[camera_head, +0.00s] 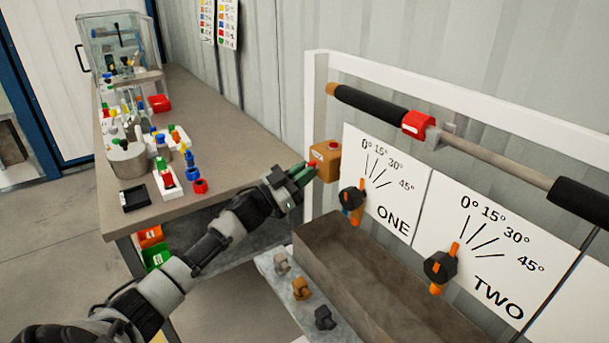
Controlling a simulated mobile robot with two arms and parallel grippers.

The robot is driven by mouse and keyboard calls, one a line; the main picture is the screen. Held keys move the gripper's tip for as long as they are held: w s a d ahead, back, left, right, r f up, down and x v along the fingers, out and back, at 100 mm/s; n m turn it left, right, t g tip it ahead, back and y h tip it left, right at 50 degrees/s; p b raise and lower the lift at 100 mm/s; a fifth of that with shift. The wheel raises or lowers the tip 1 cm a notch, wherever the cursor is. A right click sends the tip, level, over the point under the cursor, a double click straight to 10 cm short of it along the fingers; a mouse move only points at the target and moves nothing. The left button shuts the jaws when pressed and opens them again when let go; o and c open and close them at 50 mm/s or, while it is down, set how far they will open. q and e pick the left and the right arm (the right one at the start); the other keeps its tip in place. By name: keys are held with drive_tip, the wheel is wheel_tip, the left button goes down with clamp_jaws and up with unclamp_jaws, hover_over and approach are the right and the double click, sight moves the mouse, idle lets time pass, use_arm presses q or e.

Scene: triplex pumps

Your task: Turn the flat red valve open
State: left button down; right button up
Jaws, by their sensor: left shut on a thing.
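An orange box (325,160) is mounted at the left end of the white frame. My left gripper (308,175), with green fingers, reaches it from the left. It is shut on a small red part (312,163) at the box's near left side. The fingers cover most of this part, so I cannot tell its full shape or how far it is turned. A red block (418,124) sits on the horizontal bar to the right, away from the gripper. My right gripper is not in view.
Panels ONE (388,180) and TWO (480,250) carry black-and-orange knobs right of the gripper. A brown block (350,270) and small clamps (302,288) lie below. A grey workbench (215,150) with coloured parts stands at left.

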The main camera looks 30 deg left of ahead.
use_arm(q)
drive_tip(key=shift+m+g+h+b, duration=0.4)
drive_tip(key=shift+m+g, duration=0.8)
drive_tip(key=shift+m, duration=1.95)
drive_tip(key=shift+m+g+h+b, duration=0.35)
drive_tip(key=shift+m+g, duration=0.85)
drive_tip(key=shift+m, duration=2)
drive_tip(key=shift+m+g+h+b, duration=0.2)
drive_tip(key=shift+m+g+h, duration=0.7)
drive_tip(key=shift+m, duration=2.25)
drive_tip(key=shift+a+g+y, duration=0.1)
drive_tip(key=shift+g+y, duration=0.2)
drive_tip(key=shift+y, duration=0.05)
drive_tip(key=c, duration=1.2)
unclamp_jaws()
